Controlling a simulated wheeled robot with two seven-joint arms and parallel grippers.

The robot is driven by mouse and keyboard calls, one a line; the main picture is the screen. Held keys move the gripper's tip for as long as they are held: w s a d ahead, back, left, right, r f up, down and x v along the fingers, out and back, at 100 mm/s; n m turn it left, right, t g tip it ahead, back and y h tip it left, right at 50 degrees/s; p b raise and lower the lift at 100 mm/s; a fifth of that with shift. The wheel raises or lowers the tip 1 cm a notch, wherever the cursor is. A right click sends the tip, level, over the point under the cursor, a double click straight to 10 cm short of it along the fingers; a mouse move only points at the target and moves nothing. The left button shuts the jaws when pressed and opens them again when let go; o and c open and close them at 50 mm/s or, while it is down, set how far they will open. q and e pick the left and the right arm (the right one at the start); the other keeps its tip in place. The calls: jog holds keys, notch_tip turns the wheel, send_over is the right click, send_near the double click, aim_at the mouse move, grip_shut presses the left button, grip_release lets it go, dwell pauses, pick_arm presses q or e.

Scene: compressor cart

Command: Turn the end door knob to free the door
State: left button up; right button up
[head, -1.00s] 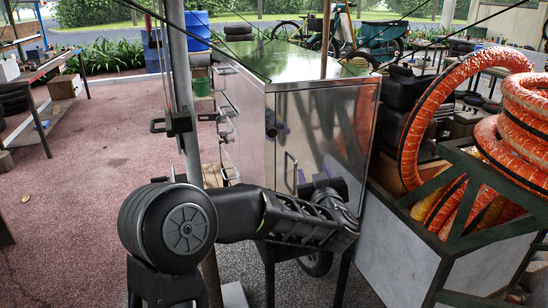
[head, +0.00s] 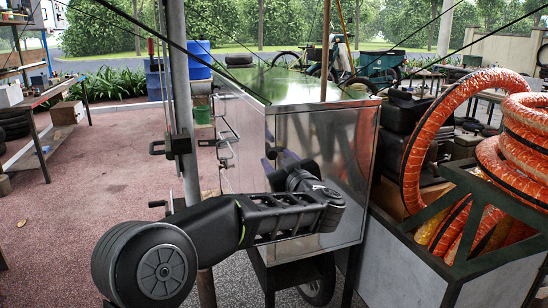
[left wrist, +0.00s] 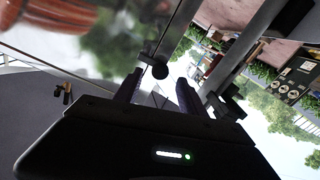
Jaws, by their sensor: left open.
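The metal cart (head: 325,125) stands in the middle of the head view, its shiny end door (head: 335,165) facing me. My left gripper (head: 271,158) is close to the cart's near left corner. Its wrist covers part of the door, and the knob cannot be made out in the head view. In the left wrist view my left gripper (left wrist: 159,82) is open, its two dark fingers apart. A small dark round knob (left wrist: 160,71) shows between the fingertips there. I cannot tell whether the fingers touch it. My right gripper is in neither view.
A grey bin (head: 415,265) with orange hoses (head: 520,120) stands close on the right of the cart. A grey pole (head: 176,80) rises left of the cart. The reddish paved ground (head: 90,190) at left is open.

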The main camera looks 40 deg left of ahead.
aim_at(273, 155)
pick_arm(q)
jog(key=shift+x, duration=1.7)
jog(key=shift+c, duration=0.2)
grip_shut()
